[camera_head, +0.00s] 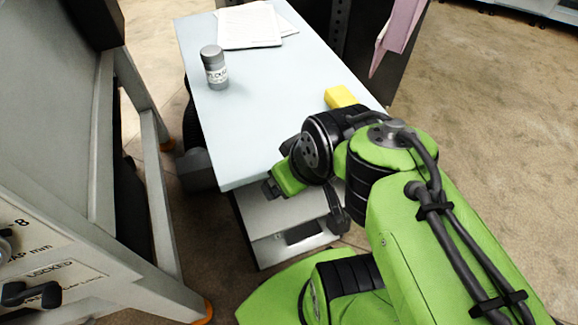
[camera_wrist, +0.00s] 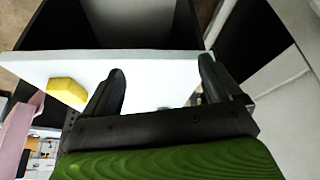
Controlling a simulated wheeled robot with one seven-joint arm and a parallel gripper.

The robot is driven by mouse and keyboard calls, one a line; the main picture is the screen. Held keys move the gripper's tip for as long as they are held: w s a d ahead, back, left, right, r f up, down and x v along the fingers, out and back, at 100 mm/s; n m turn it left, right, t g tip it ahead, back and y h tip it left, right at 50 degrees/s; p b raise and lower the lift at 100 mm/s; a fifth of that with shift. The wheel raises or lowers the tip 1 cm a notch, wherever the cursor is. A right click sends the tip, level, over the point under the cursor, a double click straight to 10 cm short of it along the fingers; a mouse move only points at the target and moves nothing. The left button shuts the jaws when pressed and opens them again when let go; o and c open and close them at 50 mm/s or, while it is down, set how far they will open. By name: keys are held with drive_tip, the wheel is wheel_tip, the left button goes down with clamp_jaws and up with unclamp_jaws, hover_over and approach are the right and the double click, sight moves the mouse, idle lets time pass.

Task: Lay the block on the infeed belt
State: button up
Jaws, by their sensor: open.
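The yellow block (camera_head: 340,97) lies on the right side of the pale tabletop (camera_head: 260,95), just beyond my arm. It also shows in the wrist view (camera_wrist: 67,91), left of both fingers and apart from them. My gripper (camera_wrist: 161,66) is open, with nothing between its two dark fingers. It is over the near part of the tabletop; in the head view my arm hides much of it. I cannot clearly make out the infeed belt. A grey machine (camera_head: 50,190) with "LOCKED" and "mm" labels stands at the left, showing a broad grey panel above.
A grey lidded jar (camera_head: 214,67) and papers (camera_head: 249,25) are on the tabletop. Drawers (camera_head: 290,230) are below its near edge. A pink sheet (camera_head: 397,35) hangs at the back right. A narrow floor gap separates machine and table. The tabletop's middle is clear.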

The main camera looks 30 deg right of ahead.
drive_tip(key=shift+m+t, duration=0.3)
drive_tip(key=shift+m, duration=0.2)
drive_tip(key=s+r, duration=0.1)
drive_tip(key=s+a+r, duration=0.1)
drive_tip(key=s, duration=0.1)
drive_tip(key=shift+s+a, duration=0.15)
drive_tip(key=shift+s, duration=0.1)
drive_tip(key=shift+s+r, duration=0.15)
drive_tip(key=shift+r, duration=0.1)
drive_tip(key=w+d+r+g+h+p, duration=0.1)
drive_tip(key=w+d+r+g+p, duration=0.1)
drive_tip(key=w+d+r+p, duration=0.45)
drive_tip(key=m+g+y+p, duration=0.1)
drive_tip(key=g+p, duration=0.1)
drive_tip(key=p, duration=0.8)
hover_over(338, 96)
drive_tip(key=s+a, duration=0.2)
drive_tip(key=s, duration=0.3)
wheel_tip(338, 96, down, 10)
drive_tip(key=shift+s+f, duration=0.1)
drive_tip(key=f, duration=0.5)
drive_tip(key=shift+w+f, duration=0.25)
drive_tip(key=shift+w, duration=0.15)
drive_tip(key=shift+r, duration=0.1)
drive_tip(key=c, duration=1.3)
drive_tip(key=shift+r, duration=0.1)
drive_tip(key=shift+c, duration=0.2)
